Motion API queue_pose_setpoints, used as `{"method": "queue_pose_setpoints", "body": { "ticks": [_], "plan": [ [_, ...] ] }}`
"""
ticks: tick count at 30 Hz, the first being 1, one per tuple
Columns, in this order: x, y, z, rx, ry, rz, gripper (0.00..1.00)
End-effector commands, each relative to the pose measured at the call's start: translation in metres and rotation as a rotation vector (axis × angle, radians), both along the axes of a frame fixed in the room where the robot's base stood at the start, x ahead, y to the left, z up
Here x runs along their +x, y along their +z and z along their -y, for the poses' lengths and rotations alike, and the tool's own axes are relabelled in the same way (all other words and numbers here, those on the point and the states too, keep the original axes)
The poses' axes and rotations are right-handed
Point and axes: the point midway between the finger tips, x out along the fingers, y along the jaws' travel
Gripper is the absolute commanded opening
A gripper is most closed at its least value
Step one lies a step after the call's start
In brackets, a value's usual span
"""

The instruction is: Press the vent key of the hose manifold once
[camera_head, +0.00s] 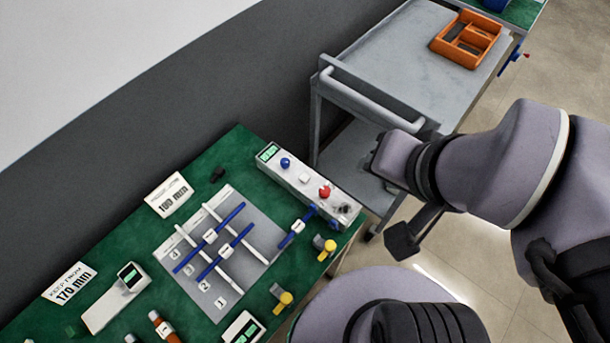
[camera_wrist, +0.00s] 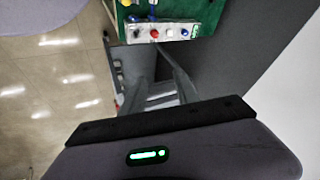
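The hose manifold looks to be the long pale box (camera_head: 297,178) along the right edge of the green table. On its top are a green display, a blue key (camera_head: 285,162), a white key (camera_head: 304,178), a red key (camera_head: 325,191) and dark parts at the right end. No label tells which is the vent key. In the wrist view the same box (camera_wrist: 176,30) is near the top, with the red key (camera_wrist: 154,33) left of the white and blue ones. My gripper (camera_head: 378,160) is in the air right of the box, apart from it; its finger opening cannot be made out.
A grey cart (camera_head: 400,60) with a rail handle and an orange tray (camera_head: 467,38) stands beyond the table. Yellow-topped fittings (camera_head: 325,247) and several sign cards, including a white one (camera_head: 168,195), stand on the table.

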Motion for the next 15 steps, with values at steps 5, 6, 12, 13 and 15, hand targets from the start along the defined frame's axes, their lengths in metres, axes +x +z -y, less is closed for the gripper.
{"method": "queue_pose_setpoints", "body": {
  "ticks": [5,6,12,13,15],
  "plan": [
    [0.0000,0.0000,0.0000,0.000,0.000,0.000,0.00],
    [0.0000,0.0000,0.0000,0.000,0.000,0.000,0.00],
    [0.0000,0.0000,0.0000,0.000,0.000,0.000,0.00],
    [0.0000,0.0000,0.0000,0.000,0.000,0.000,0.00],
    [0.0000,0.0000,0.0000,0.000,0.000,0.000,0.00]
  ]
}}
